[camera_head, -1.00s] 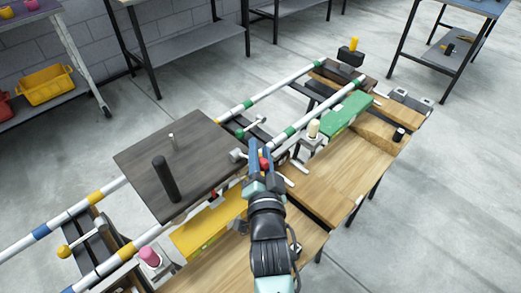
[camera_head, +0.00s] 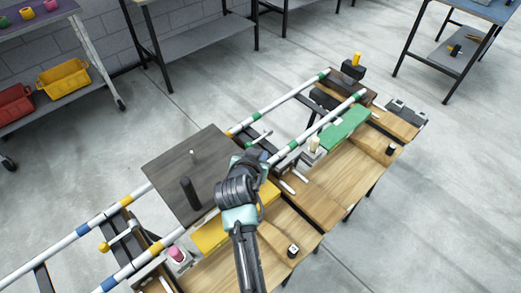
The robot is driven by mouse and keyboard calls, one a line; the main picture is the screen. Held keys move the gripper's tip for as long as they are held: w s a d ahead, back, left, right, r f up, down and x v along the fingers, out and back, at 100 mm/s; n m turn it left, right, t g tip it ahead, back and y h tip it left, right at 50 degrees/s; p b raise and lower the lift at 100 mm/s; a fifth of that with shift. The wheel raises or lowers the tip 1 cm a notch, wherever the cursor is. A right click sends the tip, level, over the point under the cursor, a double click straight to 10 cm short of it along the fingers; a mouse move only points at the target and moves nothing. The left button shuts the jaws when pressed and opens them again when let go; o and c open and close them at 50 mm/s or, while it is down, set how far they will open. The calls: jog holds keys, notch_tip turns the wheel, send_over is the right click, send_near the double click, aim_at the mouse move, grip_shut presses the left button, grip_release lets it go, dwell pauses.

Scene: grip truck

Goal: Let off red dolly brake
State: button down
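The dolly is a dark flat platform (camera_head: 165,168) with a black upright post (camera_head: 190,193) and a small pale peg, set across two white rails with coloured bands. My gripper (camera_head: 252,157) is over the right edge of the platform, by the near rail. My wrist covers the fingers, so I cannot tell whether they are open or shut. The red brake knob does not show; it is hidden behind my wrist or gripper. A pale lever (camera_head: 262,137) shows just beyond my gripper.
The near rail (camera_head: 318,130) runs past my gripper. Wooden boards (camera_head: 335,185), a green block (camera_head: 346,128) and a yellow block (camera_head: 211,236) lie along the near side. A pink knob (camera_head: 177,254) and a yellow knob (camera_head: 104,247) stand lower left.

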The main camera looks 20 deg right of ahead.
jog(key=shift+w+a+n+g+h, duration=0.2)
jog(key=shift+w+n+g, duration=0.3)
jog(key=shift+g, duration=0.4)
jog(key=shift+w+a+n+g+h, duration=0.25)
jog(key=shift+w+g, duration=0.35)
jog(key=shift+g, duration=0.3)
jog(key=c, duration=0.6)
grip_release()
jog(key=shift+r+p, duration=0.1)
jog(key=shift+p, duration=0.2)
jog(key=v, duration=1.2)
jog(key=shift+s+a+r, duration=0.2)
jog(key=shift+r, duration=0.1)
